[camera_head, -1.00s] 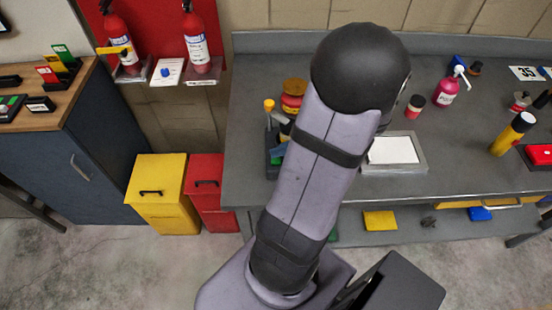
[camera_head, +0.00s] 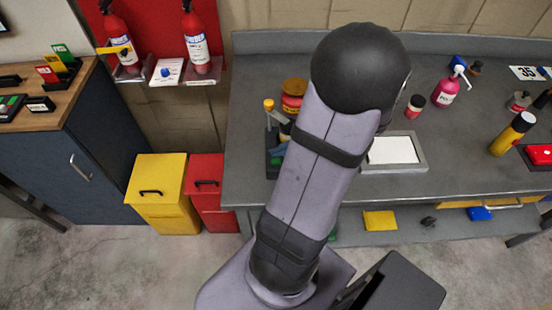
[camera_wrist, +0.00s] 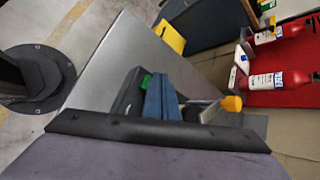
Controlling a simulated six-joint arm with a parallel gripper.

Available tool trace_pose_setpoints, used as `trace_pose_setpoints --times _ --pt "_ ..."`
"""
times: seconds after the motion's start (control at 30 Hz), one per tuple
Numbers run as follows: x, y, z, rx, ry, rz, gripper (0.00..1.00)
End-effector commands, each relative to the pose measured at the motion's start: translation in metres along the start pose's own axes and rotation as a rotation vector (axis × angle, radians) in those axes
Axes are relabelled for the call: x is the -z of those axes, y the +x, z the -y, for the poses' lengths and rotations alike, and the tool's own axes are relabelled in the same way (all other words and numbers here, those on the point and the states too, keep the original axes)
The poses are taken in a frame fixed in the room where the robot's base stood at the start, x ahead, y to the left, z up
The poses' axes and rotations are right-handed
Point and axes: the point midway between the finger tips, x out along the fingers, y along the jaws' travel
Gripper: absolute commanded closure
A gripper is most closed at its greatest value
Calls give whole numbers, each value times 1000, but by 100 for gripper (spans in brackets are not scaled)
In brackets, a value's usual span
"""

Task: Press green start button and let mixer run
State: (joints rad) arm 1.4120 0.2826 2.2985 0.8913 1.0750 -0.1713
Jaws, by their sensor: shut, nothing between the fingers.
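The mixer (camera_head: 271,166) stands at the left end of the grey bench, partly hidden behind my arm. It has a dark base and a post with an orange-yellow knob, which also shows in the wrist view (camera_wrist: 232,103). A green button (camera_wrist: 147,81) shows a little in the wrist view. My gripper (camera_wrist: 159,78) appears as blue fingers, shut and empty, right beside the green button. I cannot tell whether they touch it. In the head view the fingertips (camera_head: 278,153) are over the mixer base and the button is hidden.
A jar with an orange lid (camera_head: 293,93) stands behind the mixer. A white pad on a grey tray (camera_head: 394,152) lies right of my arm. A pink pump bottle (camera_head: 446,92) is farther right. Yellow (camera_head: 160,192) and red bins (camera_head: 205,190) stand left of the bench (camera_head: 330,215).

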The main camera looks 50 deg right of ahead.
Motion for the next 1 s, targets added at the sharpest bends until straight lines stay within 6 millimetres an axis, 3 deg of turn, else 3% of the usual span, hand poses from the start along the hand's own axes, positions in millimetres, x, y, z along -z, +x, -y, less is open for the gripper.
trace_pose_setpoints --times 1.0 --pt "6 8 -6 0 0 0 100"
